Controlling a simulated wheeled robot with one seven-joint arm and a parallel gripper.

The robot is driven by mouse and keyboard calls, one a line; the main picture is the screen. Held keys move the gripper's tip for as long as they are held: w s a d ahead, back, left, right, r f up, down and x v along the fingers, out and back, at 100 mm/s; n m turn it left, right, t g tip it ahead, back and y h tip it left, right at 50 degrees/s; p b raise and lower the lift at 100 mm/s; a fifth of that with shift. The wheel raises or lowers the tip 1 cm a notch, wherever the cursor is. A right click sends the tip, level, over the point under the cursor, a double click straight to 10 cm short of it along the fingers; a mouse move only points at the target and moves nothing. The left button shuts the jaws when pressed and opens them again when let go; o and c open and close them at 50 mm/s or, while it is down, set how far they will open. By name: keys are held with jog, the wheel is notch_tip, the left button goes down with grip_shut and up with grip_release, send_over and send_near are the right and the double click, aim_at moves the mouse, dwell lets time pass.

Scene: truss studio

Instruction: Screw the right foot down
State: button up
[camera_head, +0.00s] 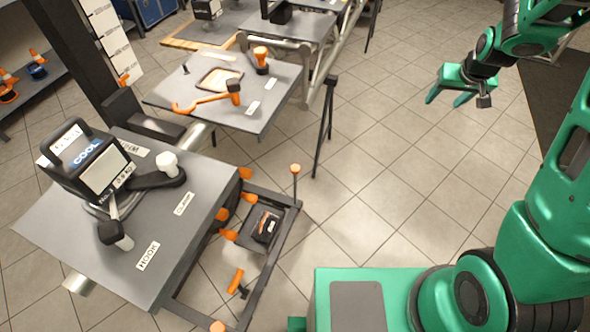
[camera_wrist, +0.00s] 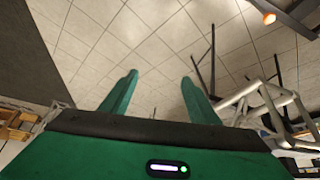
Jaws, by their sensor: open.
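My gripper (camera_head: 449,98) hangs in the air at the upper right of the head view, over bare floor. It is open and empty; the wrist view shows its two green fingers apart (camera_wrist: 158,78) with nothing between them. A low dark frame (camera_head: 281,262) on the floor beside the near table has several orange knobs (camera_head: 246,173). An orange-topped upright post (camera_head: 295,169) stands at its far corner, and an orange handle (camera_head: 237,281) sits inside it. I cannot tell which part is the right foot. My gripper is well away from this frame.
The near table (camera_head: 190,232) holds a black-and-white "COOL" device (camera_head: 91,164) and dark clamp-like parts. A second table (camera_head: 256,117) carries an orange tool (camera_head: 208,102). A dark thin stand (camera_head: 324,125) rises beside it. The tiled floor (camera_head: 400,170) in the middle is clear.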

jog(key=w+a+f+n+t+y, duration=0.2)
jog(key=w+a+f+n+t, duration=0.25)
jog(key=w+a+f, duration=1.2)
jog(key=w+a+f+n+t+y, duration=0.2)
jog(key=w+a+f, duration=0.25)
jog(key=f, duration=0.35)
jog(key=n+t+y, duration=0.1)
jog(key=n+y, duration=0.3)
jog(key=y, duration=0.5)
send_near(299, 171)
jog(key=x, duration=1.2)
jog(key=shift+w+a+f, duration=0.1)
jog(key=shift+w+f, duration=0.05)
jog(key=shift+w, duration=0.05)
jog(key=c, duration=1.1)
